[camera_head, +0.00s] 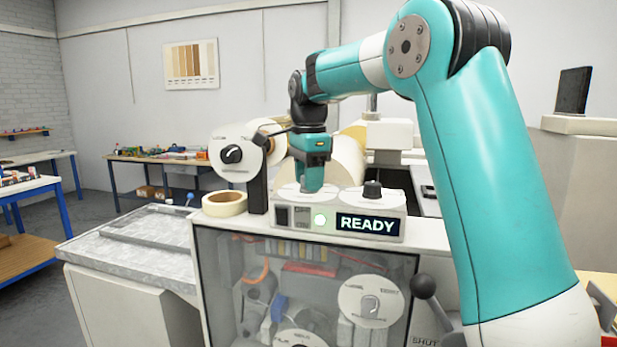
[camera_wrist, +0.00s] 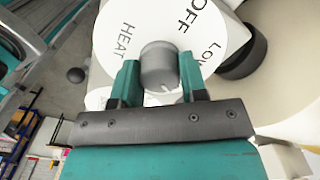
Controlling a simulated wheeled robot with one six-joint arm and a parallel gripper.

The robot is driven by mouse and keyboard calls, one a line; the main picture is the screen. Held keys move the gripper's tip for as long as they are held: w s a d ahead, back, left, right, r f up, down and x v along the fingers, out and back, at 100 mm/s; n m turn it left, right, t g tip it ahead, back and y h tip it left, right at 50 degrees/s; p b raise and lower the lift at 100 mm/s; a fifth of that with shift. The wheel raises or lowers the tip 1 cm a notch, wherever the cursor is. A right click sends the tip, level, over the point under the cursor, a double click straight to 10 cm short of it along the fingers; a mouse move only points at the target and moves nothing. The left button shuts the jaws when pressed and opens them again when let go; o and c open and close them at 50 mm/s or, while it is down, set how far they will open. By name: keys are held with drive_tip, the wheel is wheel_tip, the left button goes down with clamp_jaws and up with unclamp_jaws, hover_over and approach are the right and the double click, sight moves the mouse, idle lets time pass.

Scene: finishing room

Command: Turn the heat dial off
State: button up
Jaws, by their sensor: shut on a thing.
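The heat dial (camera_wrist: 158,66) is a grey round knob on a white disc printed HEAT, OFF and LOW in the wrist view. OFF is above the knob, LOW to its right and HEAT to its left. A small white mark shows at the knob's lower edge, away from OFF. My gripper (camera_wrist: 158,78) is shut on the knob, one teal finger on each side. In the head view my gripper (camera_head: 312,187) points down on the left disc (camera_head: 288,192) of the control panel (camera_head: 283,229) and hides the knob.
A second black knob (camera_head: 372,189) stands to the right on the panel. A tape roll (camera_head: 225,204) and a black post (camera_head: 257,183) stand close on the left. A large cream roll is behind.

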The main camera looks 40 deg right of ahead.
drive_tip(key=n+p, duration=0.1)
drive_tip(key=n, duration=0.2)
drive_tip(key=shift+r+p, duration=0.1)
drive_tip(key=shift+p, duration=0.2)
drive_tip(key=n+p, duration=0.1)
drive_tip(key=n, duration=0.3)
drive_tip(key=n+p, duration=0.2)
drive_tip(key=n, duration=0.5)
drive_tip(key=n+p, duration=0.1)
drive_tip(key=n, duration=0.3)
drive_tip(key=shift+n, duration=0.3)
drive_tip(key=n+p, duration=0.1)
drive_tip(key=n, duration=0.3)
drive_tip(key=shift+n, duration=0.4)
drive_tip(key=o, duration=0.9)
